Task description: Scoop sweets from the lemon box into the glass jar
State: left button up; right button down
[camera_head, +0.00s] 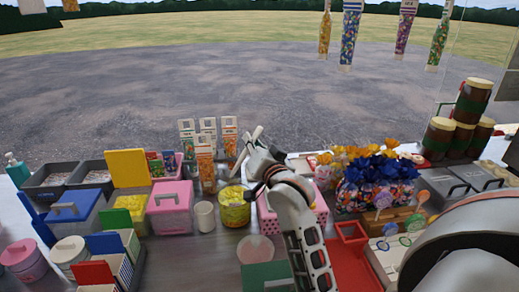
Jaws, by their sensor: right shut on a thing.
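The lemon box (146,197) stands left of centre on the counter, its yellow lid (127,168) raised and pale yellow sweets (130,203) inside. A round see-through container with yellow contents (233,213) stands right of it; it may be the glass jar, but I cannot be sure. My right gripper (249,147) is above and behind this container, its arm coming from the lower right. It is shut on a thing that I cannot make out. My left gripper is not in view.
A pink box (170,212) and a white cup (205,216) stand between the lemon box and the round container. Tall sweet packets (205,165) stand behind. Bare counter (205,262) shows in front.

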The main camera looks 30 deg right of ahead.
jog(key=shift+a+r, duration=0.2)
jog(key=shift+r, duration=0.1)
jog(key=shift+n, duration=0.3)
jog(key=w+a+r+n, duration=0.1)
jog(key=a+r+n, duration=0.1)
jog(key=a+n, duration=0.3)
jog(key=shift+w+a+r+n, duration=0.2)
jog(key=shift+a+r+n, duration=0.1)
jog(key=shift+n, duration=0.1)
